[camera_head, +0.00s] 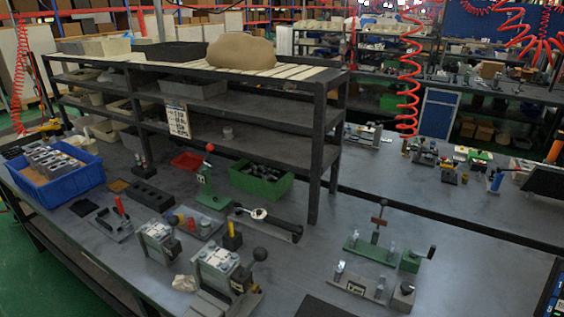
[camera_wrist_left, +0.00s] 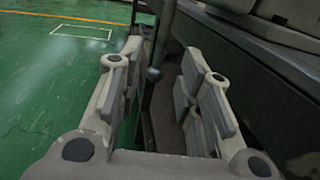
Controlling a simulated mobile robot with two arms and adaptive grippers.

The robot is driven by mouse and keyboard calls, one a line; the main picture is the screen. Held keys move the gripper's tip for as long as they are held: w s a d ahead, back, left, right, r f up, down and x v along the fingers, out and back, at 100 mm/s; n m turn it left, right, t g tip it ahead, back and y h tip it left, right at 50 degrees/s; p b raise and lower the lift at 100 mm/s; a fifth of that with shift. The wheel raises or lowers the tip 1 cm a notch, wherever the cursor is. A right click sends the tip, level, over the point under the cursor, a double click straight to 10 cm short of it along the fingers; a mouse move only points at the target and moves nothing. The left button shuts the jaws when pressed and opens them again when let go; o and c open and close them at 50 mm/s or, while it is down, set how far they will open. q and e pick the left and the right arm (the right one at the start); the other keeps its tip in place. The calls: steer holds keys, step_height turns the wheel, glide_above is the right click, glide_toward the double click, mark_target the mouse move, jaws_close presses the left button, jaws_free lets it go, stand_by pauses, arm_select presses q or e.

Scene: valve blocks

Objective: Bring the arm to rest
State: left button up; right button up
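My left gripper (camera_wrist_left: 158,95) shows in the left wrist view. Its two fingers stand apart with a clear gap between them, and nothing is held. Behind the fingers are a dark grey structure and the green floor. Neither gripper shows in the head view, so my right gripper is out of sight. In the head view, valve blocks (camera_head: 158,240) (camera_head: 218,262) sit in fixtures near the front of the workbench (camera_head: 330,240). A blue crate (camera_head: 62,185) holding several grey blocks stands at the left end of the bench.
A dark shelf rack (camera_head: 250,125) stands on the bench. A green bin (camera_head: 262,180), a green fixture (camera_head: 372,248) and clamps occupy the bench top. Red coiled hoses (camera_head: 408,80) hang behind. In the left wrist view, green floor (camera_wrist_left: 50,80) is open on the left.

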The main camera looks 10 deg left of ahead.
arm_select(q)
steer(key=s+d+f+n+g+h+b, duration=0.1)
steer(key=s+f+n+g+h, duration=0.2)
steer(key=s+f+n+h, duration=0.5)
steer(key=s+d+f+n+g+h+b, duration=0.1)
steer(key=s+f+n+g+h, duration=0.3)
steer(key=s+f+n+h, duration=0.4)
steer(key=shift+s+f+n, duration=2.5)
steer(key=shift+s+f, duration=4.05)
steer(key=shift+f, duration=0.2)
steer(key=shift+d, duration=0.15)
